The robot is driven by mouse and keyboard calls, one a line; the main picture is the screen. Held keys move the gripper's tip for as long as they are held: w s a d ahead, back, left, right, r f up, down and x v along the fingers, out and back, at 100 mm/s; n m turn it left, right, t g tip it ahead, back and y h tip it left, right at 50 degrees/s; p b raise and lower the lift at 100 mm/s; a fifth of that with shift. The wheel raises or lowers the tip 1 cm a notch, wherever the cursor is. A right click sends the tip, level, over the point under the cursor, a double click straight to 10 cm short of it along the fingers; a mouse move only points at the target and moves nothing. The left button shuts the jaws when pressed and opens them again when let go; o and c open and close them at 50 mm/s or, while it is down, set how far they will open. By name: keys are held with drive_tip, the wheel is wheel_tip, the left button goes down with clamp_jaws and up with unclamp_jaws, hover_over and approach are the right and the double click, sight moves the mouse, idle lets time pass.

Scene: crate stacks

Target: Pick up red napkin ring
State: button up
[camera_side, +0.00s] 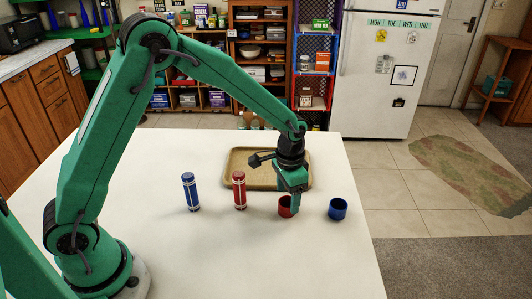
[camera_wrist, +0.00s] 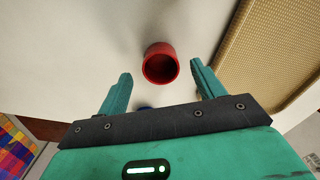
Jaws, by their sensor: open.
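The red napkin ring (camera_side: 285,208) stands on the white table, partly hidden by my gripper in the side view. In the wrist view the red napkin ring (camera_wrist: 160,50) shows its round opening and lies just past the gap between the fingertips. My gripper (camera_side: 297,207) is low over the table beside the ring. In the wrist view my gripper (camera_wrist: 161,70) has its two green fingers wide apart, with nothing held. Whether a finger touches the ring I cannot tell.
A blue napkin ring (camera_side: 338,209) stands to the right. A red banded roll (camera_side: 239,190) and a blue banded roll (camera_side: 190,192) stand upright to the left. A tan tray (camera_side: 237,164) lies behind my gripper. The table front (camera_side: 230,260) is clear.

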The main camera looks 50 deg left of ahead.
sight(287, 203)
drive_tip(key=shift+f, duration=1.8)
drive_tip(key=c, duration=1.1)
drive_tip(key=shift+o, duration=0.2)
drive_tip(key=shift+w+r, duration=0.1)
drive_tip(key=shift+r, duration=0.6)
drive_tip(key=r, duration=0.3)
drive_tip(key=shift+s+d+r, duration=0.1)
drive_tip(key=shift+s+d, duration=0.15)
drive_tip(key=s+d+r, duration=0.6)
drive_tip(key=s+d, duration=0.1)
drive_tip(key=d, duration=0.1)
drive_tip(key=shift+s+r, duration=0.25)
